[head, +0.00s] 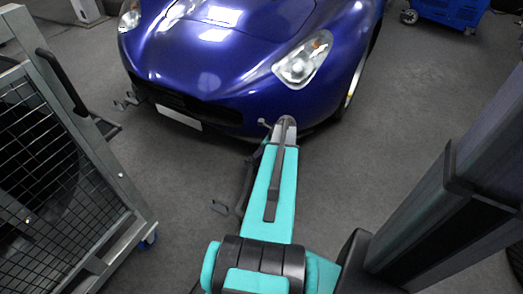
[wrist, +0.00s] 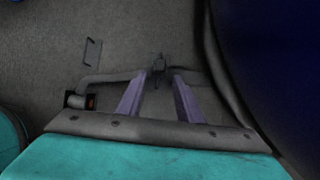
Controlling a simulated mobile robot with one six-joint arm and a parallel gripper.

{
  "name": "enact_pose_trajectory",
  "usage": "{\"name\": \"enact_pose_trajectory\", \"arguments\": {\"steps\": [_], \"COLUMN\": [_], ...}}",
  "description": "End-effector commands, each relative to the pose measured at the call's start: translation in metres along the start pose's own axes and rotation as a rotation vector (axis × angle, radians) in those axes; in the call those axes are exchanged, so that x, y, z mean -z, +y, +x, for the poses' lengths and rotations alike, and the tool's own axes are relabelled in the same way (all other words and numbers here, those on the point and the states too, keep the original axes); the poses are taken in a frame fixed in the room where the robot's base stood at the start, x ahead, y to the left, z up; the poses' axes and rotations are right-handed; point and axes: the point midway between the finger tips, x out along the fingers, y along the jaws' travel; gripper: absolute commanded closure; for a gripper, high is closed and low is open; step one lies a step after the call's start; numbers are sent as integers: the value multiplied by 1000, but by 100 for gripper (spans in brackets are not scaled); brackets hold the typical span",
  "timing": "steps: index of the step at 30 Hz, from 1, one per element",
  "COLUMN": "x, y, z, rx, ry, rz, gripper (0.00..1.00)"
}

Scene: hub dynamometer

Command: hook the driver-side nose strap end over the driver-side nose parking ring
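My gripper (wrist: 159,78) is open in the wrist view, its two purple-grey fingers apart. A small dark fitting (wrist: 158,66) lies at the fingertips, between or just beyond them; I cannot tell whether it is the strap end or the ring, or whether a finger touches it. In the head view, my arm reaches to the car's front corner and mostly hides this spot. A dark strap-like length (head: 245,180) shows left of my arm. The nose parking ring is not clearly identifiable.
The blue car (head: 220,60) stands close ahead, and its body fills the right of the wrist view (wrist: 285,70). A flat dark bracket (head: 219,207) lies on the floor. A wire-mesh cage (head: 110,165) stands left. Floor between cage and arm is mostly clear.

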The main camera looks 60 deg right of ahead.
Motion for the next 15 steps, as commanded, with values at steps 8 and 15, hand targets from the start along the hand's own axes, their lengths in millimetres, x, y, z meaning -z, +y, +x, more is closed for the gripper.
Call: {"name": "enact_pose_trajectory", "arguments": {"steps": [8,15], "x": [1,1], "y": [0,0], "z": [25,44], "rx": [-1,0], "ry": [0,0], "rz": [-1,-1], "gripper": [67,67]}}
